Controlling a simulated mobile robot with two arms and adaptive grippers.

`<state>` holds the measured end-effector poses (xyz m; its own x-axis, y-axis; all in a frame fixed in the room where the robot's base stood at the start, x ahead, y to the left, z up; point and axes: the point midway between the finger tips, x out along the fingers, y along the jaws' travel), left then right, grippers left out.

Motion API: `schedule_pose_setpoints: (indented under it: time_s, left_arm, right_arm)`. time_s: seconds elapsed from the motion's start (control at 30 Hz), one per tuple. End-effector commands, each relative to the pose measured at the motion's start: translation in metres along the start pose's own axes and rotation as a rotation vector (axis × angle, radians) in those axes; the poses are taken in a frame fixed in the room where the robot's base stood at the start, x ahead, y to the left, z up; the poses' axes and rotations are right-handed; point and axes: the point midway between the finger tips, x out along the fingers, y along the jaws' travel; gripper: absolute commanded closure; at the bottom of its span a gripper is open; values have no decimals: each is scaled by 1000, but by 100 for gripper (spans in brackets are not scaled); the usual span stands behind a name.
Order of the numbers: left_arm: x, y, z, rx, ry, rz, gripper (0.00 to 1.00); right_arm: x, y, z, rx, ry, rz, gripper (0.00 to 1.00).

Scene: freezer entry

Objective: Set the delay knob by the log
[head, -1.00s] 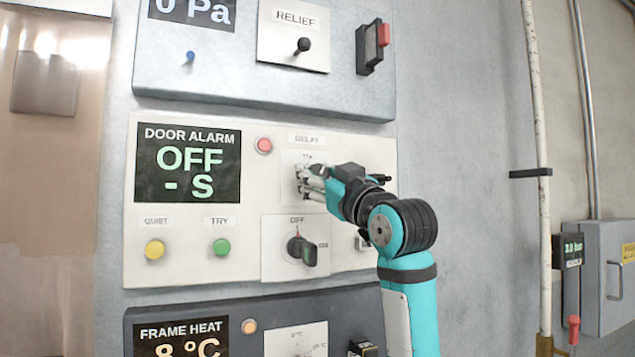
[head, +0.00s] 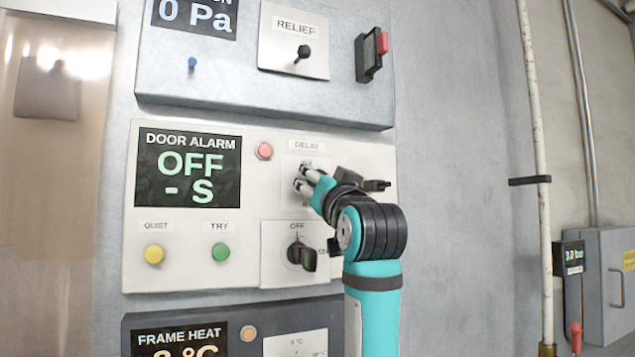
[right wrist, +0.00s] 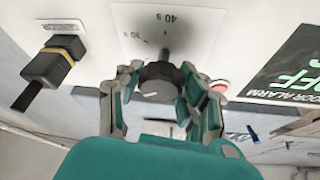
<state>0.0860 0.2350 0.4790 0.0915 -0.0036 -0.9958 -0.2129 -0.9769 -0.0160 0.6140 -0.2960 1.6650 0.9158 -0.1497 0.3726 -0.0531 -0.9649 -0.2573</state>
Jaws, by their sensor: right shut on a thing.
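The delay knob (right wrist: 158,80) is dark and round with a white line, in front of a white dial plate (right wrist: 190,40) that appears turned over in the right wrist view; "40 s" reads on it. My right gripper (right wrist: 160,95) is shut on the knob, one finger on each side. In the head view my right gripper (head: 304,180) hides the knob and much of its plate under the DELAY label (head: 307,146). The door alarm display (head: 188,168) reads "OFF" and "- S". No log shows. My left gripper is not in view.
Below is a black selector knob (head: 300,254) under "OFF". A red lamp (head: 264,151), yellow button (head: 154,254) and green button (head: 220,252) are on the same panel. The relief toggle (head: 302,53) and a red-tipped switch (head: 371,54) are above.

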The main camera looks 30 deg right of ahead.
Motion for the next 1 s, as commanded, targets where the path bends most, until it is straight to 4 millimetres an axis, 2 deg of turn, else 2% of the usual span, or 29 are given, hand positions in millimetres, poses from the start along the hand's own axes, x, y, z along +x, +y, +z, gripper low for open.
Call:
schedule_pose_setpoints:
  time_s: [0.37, 0.4, 0.57, 0.87, 1.0]
  left_arm:
    - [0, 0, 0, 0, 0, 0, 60]
    - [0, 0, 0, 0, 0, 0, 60]
    - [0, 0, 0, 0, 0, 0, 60]
    - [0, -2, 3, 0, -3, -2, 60]
    - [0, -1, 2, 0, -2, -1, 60]
  right_arm:
    - [0, 0, 2, 2, -5, 1, 95]
    - [0, 0, 2, 2, -4, 1, 57]
    - [0, 0, 1, 1, -3, 1, 37]
    - [-2, 0, 0, 1, -1, 1, 37]
    - [-16, 0, 0, 1, 2, 0, 37]
